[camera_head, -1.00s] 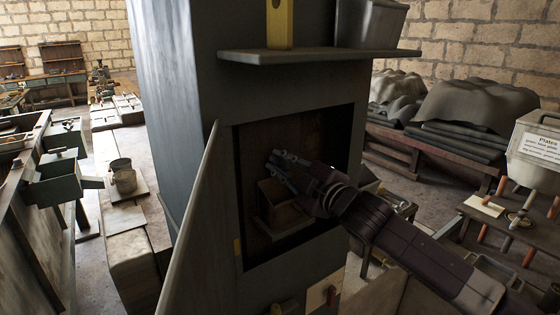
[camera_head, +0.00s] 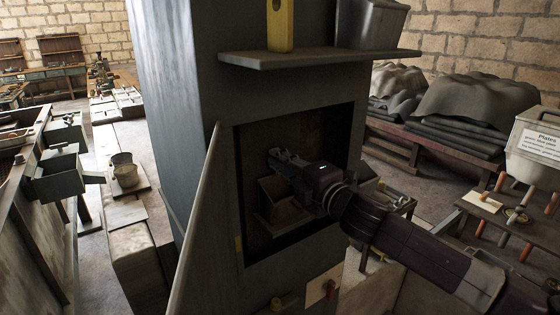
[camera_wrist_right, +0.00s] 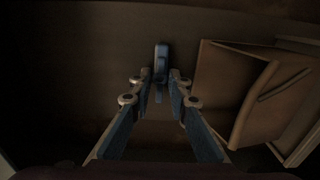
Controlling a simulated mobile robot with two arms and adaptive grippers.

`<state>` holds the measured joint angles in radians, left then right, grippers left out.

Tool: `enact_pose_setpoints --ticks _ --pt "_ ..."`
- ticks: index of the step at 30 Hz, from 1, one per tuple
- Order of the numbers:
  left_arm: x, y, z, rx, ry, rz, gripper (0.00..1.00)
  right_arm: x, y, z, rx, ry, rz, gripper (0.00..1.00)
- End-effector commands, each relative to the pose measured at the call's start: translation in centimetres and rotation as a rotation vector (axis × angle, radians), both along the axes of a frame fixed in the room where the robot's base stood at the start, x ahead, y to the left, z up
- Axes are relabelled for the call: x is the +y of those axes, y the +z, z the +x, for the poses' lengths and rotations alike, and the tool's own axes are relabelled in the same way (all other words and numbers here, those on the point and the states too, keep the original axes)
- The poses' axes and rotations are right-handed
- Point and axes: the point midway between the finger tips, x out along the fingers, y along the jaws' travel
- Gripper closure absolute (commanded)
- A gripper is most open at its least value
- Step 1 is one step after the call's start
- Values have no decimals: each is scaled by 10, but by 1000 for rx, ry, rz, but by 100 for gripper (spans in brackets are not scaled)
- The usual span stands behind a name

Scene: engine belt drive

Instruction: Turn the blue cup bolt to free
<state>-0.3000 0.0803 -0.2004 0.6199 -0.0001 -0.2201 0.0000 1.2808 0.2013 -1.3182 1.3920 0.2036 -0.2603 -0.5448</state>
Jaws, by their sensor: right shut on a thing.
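The blue cup bolt (camera_wrist_right: 161,62) stands out from the dark back wall of the cabinet recess in the right wrist view. My right gripper (camera_wrist_right: 160,76) has its two fingertips closed on it from both sides. In the head view my right gripper (camera_head: 277,157) reaches into the open recess (camera_head: 310,130), and the bolt cannot be made out there. My left gripper is not in view.
A brown open box (camera_head: 285,211) sits in the recess, just beside and below the gripper; it also shows at the right in the wrist view (camera_wrist_right: 225,85). The open cabinet door (camera_head: 200,220) stands at the left. A shelf (camera_head: 320,57) juts out above the opening.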

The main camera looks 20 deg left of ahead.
Motion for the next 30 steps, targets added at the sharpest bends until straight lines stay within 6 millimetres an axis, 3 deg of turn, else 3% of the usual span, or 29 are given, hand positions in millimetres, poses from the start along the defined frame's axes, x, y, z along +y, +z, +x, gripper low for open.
enact_pose_setpoints --ticks 12,13,17,30 --pt "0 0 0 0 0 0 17 0 -1 0 -5 0 -6 100" --pt "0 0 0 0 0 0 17 0 -1 0 -6 0 -6 80" --pt "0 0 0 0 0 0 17 0 -1 0 -5 0 -5 66" --pt "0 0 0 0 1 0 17 -7 -1 -4 -5 0 -4 65"
